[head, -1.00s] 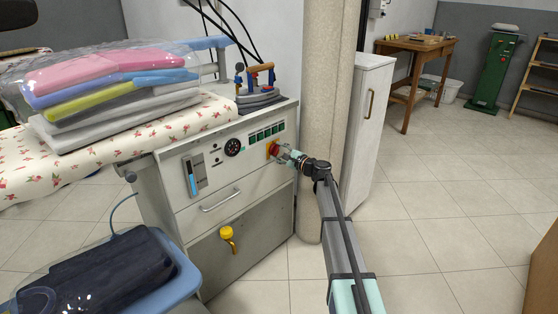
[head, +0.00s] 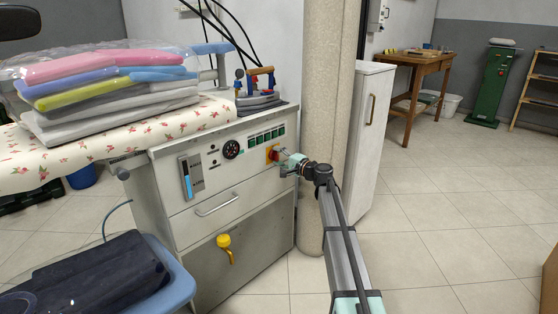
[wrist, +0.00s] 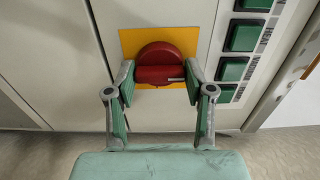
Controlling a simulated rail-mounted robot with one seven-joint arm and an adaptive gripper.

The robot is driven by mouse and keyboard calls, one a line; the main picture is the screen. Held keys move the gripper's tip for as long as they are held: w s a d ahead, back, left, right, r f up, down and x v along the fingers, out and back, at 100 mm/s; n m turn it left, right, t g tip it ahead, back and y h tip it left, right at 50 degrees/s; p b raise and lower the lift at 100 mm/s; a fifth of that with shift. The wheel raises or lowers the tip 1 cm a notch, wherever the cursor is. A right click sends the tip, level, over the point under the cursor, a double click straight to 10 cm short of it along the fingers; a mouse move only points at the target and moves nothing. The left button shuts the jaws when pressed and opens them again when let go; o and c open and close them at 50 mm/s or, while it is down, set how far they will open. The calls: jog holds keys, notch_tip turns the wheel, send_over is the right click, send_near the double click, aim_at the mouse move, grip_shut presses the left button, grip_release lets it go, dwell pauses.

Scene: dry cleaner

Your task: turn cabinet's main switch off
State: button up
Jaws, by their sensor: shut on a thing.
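The cabinet (head: 180,212) is a pale grey ironing unit with a control panel on its front. Its main switch is a red rotary knob (wrist: 165,57) on a yellow plate (wrist: 205,42), at the panel's right end. The knob also shows small in the head view (head: 273,155), partly hidden by my gripper (head: 283,163). In the wrist view, my gripper (wrist: 159,82) has one finger on each side of the knob's red grip bar and is shut on it. The bar lies almost level across the wrist picture.
Green rocker switches (wrist: 242,36) sit close beside the yellow plate. A steam iron (head: 258,92) rests on top of the cabinet, and wrapped folded clothes (head: 110,85) lie to its left. A pillar (head: 325,90) stands just right of the cabinet.

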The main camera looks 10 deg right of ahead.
jog(key=shift+w+r, duration=0.1)
jog(key=shift+w, duration=0.05)
jog(key=o, duration=1.2)
jog(key=shift+c, duration=0.2)
jog(key=v, duration=1.2)
